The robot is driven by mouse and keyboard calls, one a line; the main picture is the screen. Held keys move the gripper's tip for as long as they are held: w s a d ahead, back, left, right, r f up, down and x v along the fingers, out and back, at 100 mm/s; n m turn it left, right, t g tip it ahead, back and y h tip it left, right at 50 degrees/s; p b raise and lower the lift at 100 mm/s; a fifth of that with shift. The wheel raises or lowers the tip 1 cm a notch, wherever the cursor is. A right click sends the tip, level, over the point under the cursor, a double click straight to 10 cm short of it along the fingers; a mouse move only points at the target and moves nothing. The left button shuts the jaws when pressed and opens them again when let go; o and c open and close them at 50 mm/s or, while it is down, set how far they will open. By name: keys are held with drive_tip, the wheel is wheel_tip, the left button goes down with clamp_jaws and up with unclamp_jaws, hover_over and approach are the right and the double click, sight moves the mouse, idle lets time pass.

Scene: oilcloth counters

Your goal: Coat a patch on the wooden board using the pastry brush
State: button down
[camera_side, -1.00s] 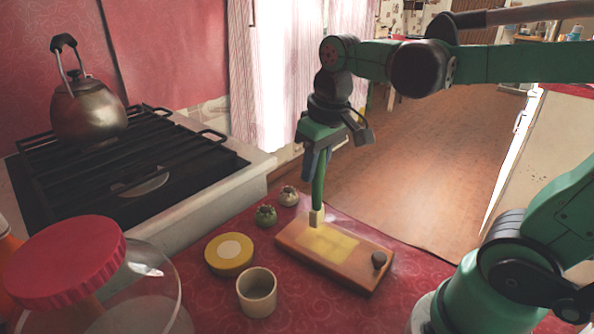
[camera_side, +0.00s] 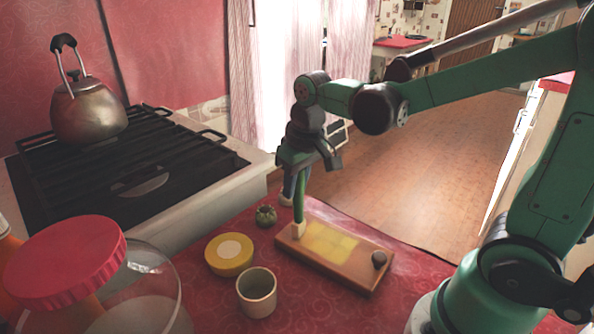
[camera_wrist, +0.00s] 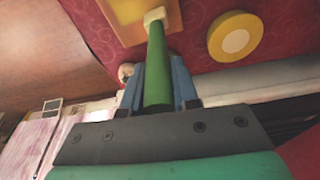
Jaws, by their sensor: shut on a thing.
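The wooden board (camera_side: 335,275) lies on the red counter and bears a yellow coated patch (camera_side: 328,243). In the wrist view the board (camera_wrist: 172,22) shows at the top edge. My gripper (camera_side: 297,187) is shut on the green handle of the pastry brush (camera_side: 299,210), which it holds roughly upright. The brush's pale bristle head is at the board's left end, beside the patch; I cannot tell whether it touches the wood. In the wrist view the brush (camera_wrist: 157,65) stands between the blue fingers of my gripper (camera_wrist: 158,90).
A yellow round lid-like disc (camera_side: 229,254) and a beige cup (camera_side: 257,293) stand left of the board. A small green item (camera_side: 266,215) is behind them. A stove with a kettle (camera_side: 88,110) is at left.

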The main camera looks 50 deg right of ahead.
drive_tip(key=s+r, duration=0.3)
drive_tip(key=r, duration=0.4)
drive_tip(key=shift+s+d+r, duration=0.15)
drive_tip(key=shift+s+r, duration=0.2)
drive_tip(key=shift+r, duration=0.05)
idle(0.3)
